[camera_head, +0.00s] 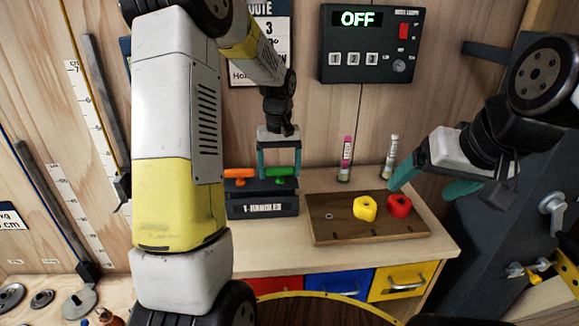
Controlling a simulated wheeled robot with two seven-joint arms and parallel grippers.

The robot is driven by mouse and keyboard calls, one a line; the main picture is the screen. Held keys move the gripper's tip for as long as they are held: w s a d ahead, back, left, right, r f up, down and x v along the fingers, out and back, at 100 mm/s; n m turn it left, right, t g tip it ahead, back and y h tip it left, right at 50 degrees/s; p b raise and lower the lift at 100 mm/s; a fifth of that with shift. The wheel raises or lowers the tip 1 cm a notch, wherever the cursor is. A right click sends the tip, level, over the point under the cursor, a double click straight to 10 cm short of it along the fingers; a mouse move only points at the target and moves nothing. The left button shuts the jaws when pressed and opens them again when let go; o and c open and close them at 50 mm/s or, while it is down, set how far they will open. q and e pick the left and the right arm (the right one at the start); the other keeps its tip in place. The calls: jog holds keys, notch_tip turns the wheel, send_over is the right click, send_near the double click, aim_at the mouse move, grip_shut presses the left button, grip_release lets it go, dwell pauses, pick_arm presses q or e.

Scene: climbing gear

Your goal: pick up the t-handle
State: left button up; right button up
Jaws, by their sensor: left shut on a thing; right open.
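A dark holder labelled "T-HANDLES" (263,209) stands on the left part of the wooden bench. An orange t-handle (238,174) sits at the left of its top and a green t-handle (282,172) at the right. My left gripper (279,172) points down over the holder, its teal fingers on either side of the green t-handle, shut on it. The green t-handle is still at the holder's top; whether its lower end is inside is hidden. My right gripper (425,189) is open and empty, to the right above the bench's right side.
A wooden board (330,230) holds a yellow hold (364,208) and a red hold (399,206). A pink-capped tube (346,160) and a pale-capped tube (390,157) stand behind it. A control box (370,45) reading "OFF" is on the wall. Drawers (340,284) lie below.

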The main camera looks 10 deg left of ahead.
pick_arm(q)
notch_tip(320, 180, up, 18)
dwell(0.8)
